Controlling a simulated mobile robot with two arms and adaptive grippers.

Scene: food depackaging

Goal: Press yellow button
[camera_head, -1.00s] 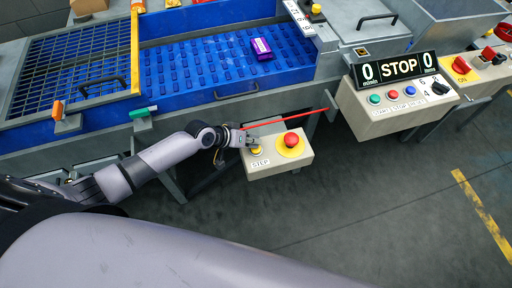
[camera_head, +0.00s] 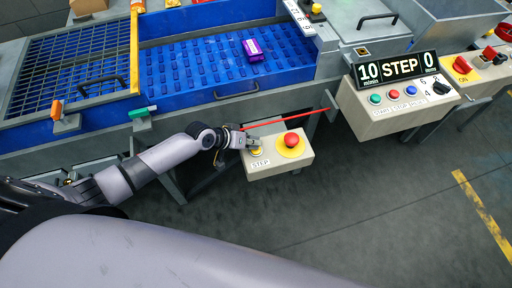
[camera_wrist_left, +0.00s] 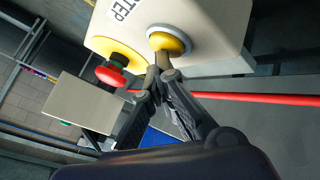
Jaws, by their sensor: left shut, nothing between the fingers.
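The yellow button (camera_head: 257,151) sits on the left of a small beige control box labelled STEP (camera_head: 278,166). In the left wrist view the yellow button (camera_wrist_left: 167,42) shows with a pale ring around it. My left gripper (camera_head: 250,143) is shut and empty, with its fingertips at the yellow button. In the left wrist view the closed fingertips (camera_wrist_left: 156,72) meet the button's near edge and seem to touch it. How far the button is pressed in cannot be told. My right gripper is not in view.
A red mushroom button (camera_head: 291,140) on a yellow base sits right beside the yellow button. A red rod (camera_head: 285,118) runs just behind the box. A display (camera_head: 397,68) reads 10 STEP 0. A purple package (camera_head: 253,50) lies on the blue conveyor (camera_head: 185,65).

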